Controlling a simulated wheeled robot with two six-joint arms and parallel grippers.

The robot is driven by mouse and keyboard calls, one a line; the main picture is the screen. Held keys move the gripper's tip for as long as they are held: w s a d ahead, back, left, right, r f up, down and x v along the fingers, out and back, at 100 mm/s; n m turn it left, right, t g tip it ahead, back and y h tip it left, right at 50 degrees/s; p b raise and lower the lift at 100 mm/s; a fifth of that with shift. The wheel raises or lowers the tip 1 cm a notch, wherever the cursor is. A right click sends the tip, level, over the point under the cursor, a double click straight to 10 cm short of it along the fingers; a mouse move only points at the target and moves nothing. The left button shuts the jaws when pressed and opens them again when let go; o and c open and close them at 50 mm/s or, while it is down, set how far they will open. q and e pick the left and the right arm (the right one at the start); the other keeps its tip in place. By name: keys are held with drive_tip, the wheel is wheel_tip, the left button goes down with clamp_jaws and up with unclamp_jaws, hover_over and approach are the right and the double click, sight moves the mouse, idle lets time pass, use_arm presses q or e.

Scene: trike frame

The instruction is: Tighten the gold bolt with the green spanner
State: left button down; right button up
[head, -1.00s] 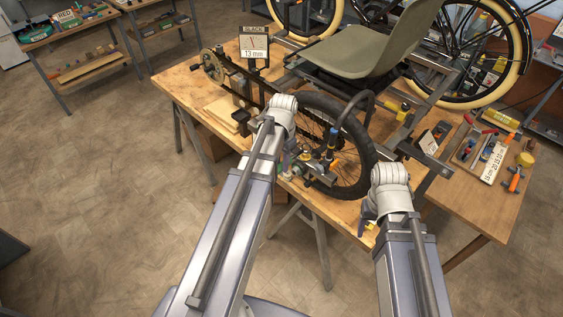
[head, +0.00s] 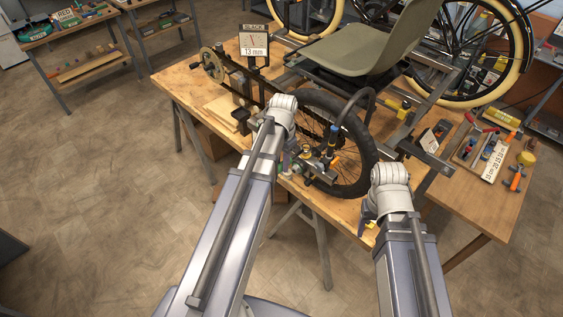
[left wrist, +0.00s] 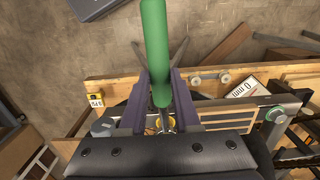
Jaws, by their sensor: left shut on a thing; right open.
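The green spanner (left wrist: 156,50) shows in the left wrist view as a thick green handle with a metal shank running down between the jaws. My left gripper (left wrist: 160,88) is shut on it. A gold round part, which looks like the gold bolt (left wrist: 173,124), shows partly at the shank's lower end; I cannot tell whether the spanner is seated on it. In the head view my left gripper (head: 289,163) is at the bench's front edge beside the wheel hub, partly hidden by its wrist. My right gripper (head: 368,218) is open and empty near the bench's right front corner.
The black-tyred wheel (head: 352,135) and the trike frame with its olive seat (head: 365,45) fill the bench's middle and right. A tool tray (head: 470,143) lies on the right table.

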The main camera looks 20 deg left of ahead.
use_arm(q)
drive_tip(key=shift+f+b, duration=1.1)
idle(0.6)
drive_tip(key=c, duration=1.2)
unclamp_jaws()
drive_tip(key=shift+c, duration=0.2)
clamp_jaws()
drive_tip(key=shift+a, duration=0.1)
drive_tip(key=w+a+m, duration=0.4)
drive_tip(key=a+m, duration=0.1)
drive_tip(key=m, duration=0.1)
drive_tip(key=shift+a, duration=0.15)
idle(0.8)
